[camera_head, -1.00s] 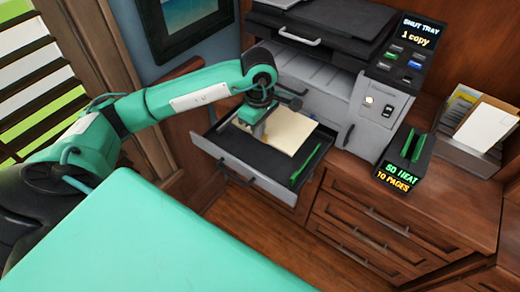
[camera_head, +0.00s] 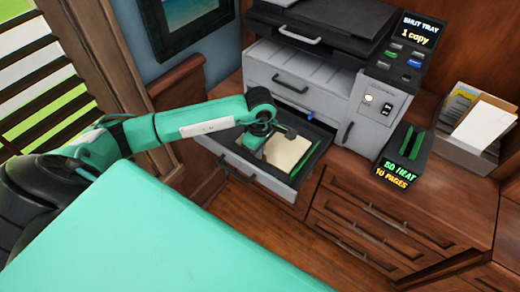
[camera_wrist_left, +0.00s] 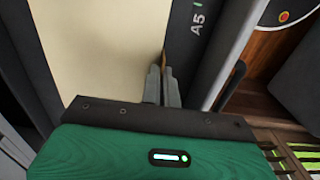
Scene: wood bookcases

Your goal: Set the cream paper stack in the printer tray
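The cream paper stack (camera_head: 290,153) lies flat within the open printer tray (camera_head: 250,178), pulled out at the front of the printer. My left gripper (camera_head: 265,139) is over the stack's left part and hides some of it. In the left wrist view the stack (camera_wrist_left: 100,50) fills the upper left. The fingers (camera_wrist_left: 163,85) are close together at its right edge, one on each side of the edge line, and seem closed on it. Dark tray floor marked "A5" (camera_wrist_left: 197,20) lies just right of them. My right gripper is not in view.
The printer (camera_head: 300,75) stands behind the tray; its screen (camera_head: 418,30) reads "SHUT TRAY, 1 copy". A paper box (camera_head: 465,150) stands at right. Wooden drawers (camera_head: 375,235) lie below.

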